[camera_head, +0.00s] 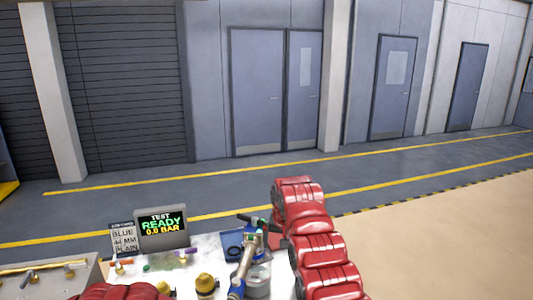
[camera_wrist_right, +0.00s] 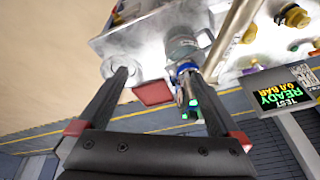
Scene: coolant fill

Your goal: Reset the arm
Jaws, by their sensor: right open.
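My right arm, red and segmented, rises at the lower right of the head view and bends over the table. In the right wrist view my right gripper (camera_wrist_right: 155,72) is open, its two dark fingers spread apart over the table edge. A metal fitting with blue and green parts (camera_wrist_right: 187,85) shows beside the right-hand finger; whether they touch is unclear. A grey jar (camera_wrist_right: 180,45) shows past the fingertips and also in the head view (camera_head: 258,282). A metal tube (camera_head: 244,262) stands by it. A red segment of my left arm shows at the bottom left; its gripper is out of view.
A grey sink-like unit (camera_head: 40,278) stands left. Floor beyond is clear.

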